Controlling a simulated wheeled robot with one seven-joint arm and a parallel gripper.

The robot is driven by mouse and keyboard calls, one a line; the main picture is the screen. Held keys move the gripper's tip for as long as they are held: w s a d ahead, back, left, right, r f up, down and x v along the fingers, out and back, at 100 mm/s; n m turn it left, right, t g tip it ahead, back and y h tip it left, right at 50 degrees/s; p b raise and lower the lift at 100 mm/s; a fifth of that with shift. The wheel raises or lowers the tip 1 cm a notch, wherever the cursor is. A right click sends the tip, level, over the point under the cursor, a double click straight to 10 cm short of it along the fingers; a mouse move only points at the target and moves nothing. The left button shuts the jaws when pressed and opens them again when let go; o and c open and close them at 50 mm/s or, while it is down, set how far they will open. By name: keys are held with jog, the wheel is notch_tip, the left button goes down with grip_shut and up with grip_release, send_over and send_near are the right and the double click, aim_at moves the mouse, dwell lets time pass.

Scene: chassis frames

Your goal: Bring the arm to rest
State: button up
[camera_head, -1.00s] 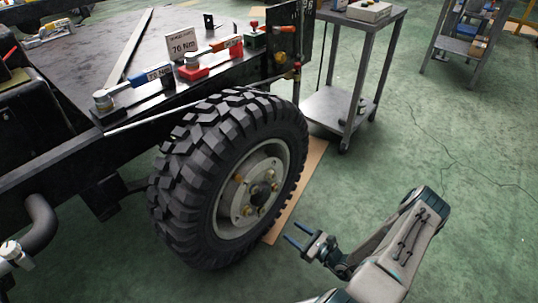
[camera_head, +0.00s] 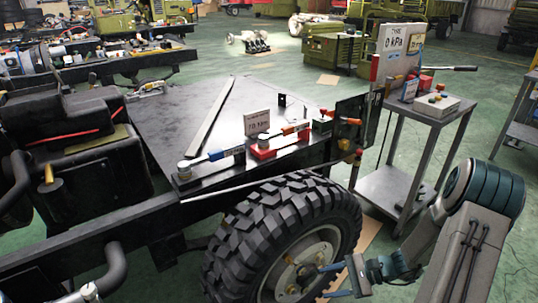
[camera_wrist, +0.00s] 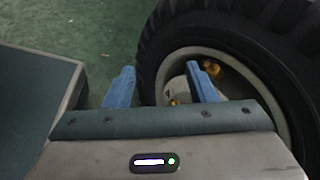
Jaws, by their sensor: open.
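My arm shows at the lower right of the head view. My gripper (camera_head: 334,281) is in front of the wheel (camera_head: 285,240), its two blue fingers apart with nothing between them. In the wrist view the gripper (camera_wrist: 160,85) is also open and empty. There the right finger overlaps the wheel's rim in the picture, and the left finger shows against the green floor and the tyre's edge. I cannot tell how far the fingertips are from the hub.
The black chassis (camera_head: 150,210) with torque tools and a 70 Nm sign (camera_head: 257,122) fills the left. A grey metal cart (camera_head: 395,185) with a gauge box (camera_head: 436,104) stands behind my arm.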

jog(key=s+r+n+h+p, duration=0.4)
jog(key=r+p, duration=0.1)
jog(key=r, duration=0.8)
jog(key=s+a+r+n+t+h+p, duration=0.1)
jog(key=s+r+n+h+p, duration=0.3)
jog(key=r, duration=1)
jog(key=s+a+r+n+h+p, duration=0.1)
jog(key=s+r+n+h+p, duration=0.4)
jog(key=r, duration=0.9)
jog(key=p, duration=0.3)
jog(key=shift+s+r+t, duration=0.25)
jog(key=shift+s+t, duration=0.1)
jog(key=shift+t, duration=0.05)
